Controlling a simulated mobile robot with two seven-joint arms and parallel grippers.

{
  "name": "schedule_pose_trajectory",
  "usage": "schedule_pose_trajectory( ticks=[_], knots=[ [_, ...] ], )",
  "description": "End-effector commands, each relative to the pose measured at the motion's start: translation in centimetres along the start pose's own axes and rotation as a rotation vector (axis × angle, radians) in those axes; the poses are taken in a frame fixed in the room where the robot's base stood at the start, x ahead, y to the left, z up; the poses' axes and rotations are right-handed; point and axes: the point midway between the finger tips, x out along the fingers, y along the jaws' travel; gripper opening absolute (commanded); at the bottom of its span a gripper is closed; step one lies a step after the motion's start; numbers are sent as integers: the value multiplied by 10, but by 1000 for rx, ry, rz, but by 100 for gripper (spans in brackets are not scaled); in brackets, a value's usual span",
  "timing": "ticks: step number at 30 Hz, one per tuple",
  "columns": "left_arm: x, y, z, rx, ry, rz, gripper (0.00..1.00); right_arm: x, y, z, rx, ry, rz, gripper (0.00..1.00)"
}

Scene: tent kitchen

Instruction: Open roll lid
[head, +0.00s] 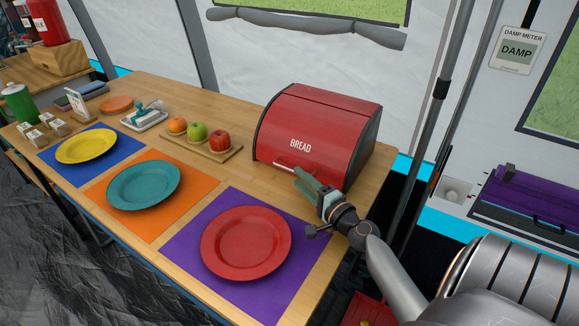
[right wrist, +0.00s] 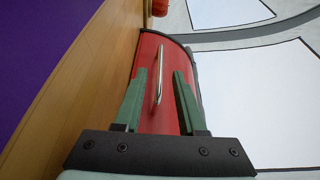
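A red bread box (head: 318,133) with a curved roll lid marked "BREAD" stands shut on the wooden table. Its metal handle (head: 294,166) runs along the lower front of the lid. My right gripper (head: 306,180) is just in front of the lid, near the right end of the handle. In the right wrist view its green fingers (right wrist: 161,95) are spread apart, with the handle (right wrist: 159,75) showing in the gap between them. The fingers do not appear closed on it. My left gripper is not in view.
The wooden table (head: 225,173) holds a red plate (head: 246,243), a teal plate (head: 144,185) and a yellow plate (head: 87,146) on coloured mats. A fruit board (head: 228,154) sits left of the bread box. A tent pole (head: 441,90) stands right of the table.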

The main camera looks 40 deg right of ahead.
Motion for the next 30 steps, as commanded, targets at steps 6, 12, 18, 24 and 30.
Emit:
schedule_pose_trajectory(
  ticks=[6, 12, 18, 24, 30],
  knots=[
    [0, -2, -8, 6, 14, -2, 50, 36, -1, 0, 1, 0, -1, 40],
    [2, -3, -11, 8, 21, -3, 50, 51, 0, 0, -1, 0, -1, 40],
    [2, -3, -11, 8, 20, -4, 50, 54, 0, 0, -1, 0, 1, 40],
    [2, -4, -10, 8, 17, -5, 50, 53, 0, 0, 0, 0, 0, 32],
    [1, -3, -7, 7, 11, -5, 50, 53, 0, 0, 0, 0, 0, 10]
  ],
)
